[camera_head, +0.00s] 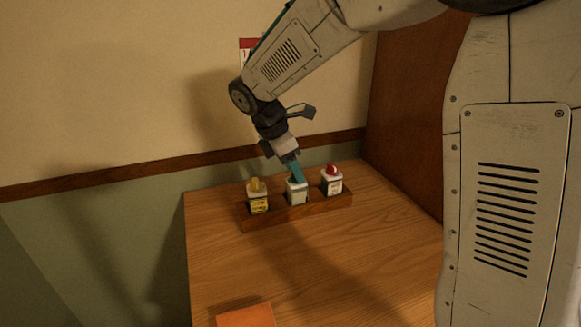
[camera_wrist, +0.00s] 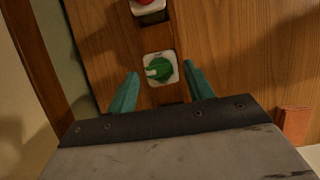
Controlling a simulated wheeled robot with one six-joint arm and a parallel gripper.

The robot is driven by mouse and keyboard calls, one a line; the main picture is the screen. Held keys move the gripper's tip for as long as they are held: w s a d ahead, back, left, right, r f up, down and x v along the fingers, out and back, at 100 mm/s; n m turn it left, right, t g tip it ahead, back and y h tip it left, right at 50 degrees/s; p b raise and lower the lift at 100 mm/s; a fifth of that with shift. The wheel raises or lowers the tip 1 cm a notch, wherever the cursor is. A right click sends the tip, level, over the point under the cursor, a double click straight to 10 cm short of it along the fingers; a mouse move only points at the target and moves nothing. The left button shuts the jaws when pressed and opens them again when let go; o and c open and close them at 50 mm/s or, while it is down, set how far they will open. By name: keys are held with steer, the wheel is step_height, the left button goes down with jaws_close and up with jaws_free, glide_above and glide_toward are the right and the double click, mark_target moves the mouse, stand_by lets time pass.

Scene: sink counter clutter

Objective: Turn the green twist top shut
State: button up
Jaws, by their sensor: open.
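The green twist top (camera_wrist: 159,70) is on a white bottle (camera_wrist: 150,58) in the wrist view, with a pale pointer towards its left side. In the head view that middle bottle (camera_head: 297,195) stands in a wooden rack, its top hidden behind my gripper (camera_head: 296,175). In the wrist view, the teal fingers of my gripper (camera_wrist: 161,88) are apart, one on each side of the bottle. The gripper is open and holds nothing. I cannot tell how far the fingertips are above the top.
The wooden rack (camera_head: 292,213) also holds a yellow-topped bottle (camera_head: 257,196) on the left and a red-topped bottle (camera_head: 332,180) on the right. An orange block (camera_head: 246,316) lies near the front. The tabletop (camera_head: 330,255) between is clear. A wall is behind, a brown panel right.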

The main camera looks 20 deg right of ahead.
steer(key=c, duration=1)
steer(key=shift+a, duration=0.15)
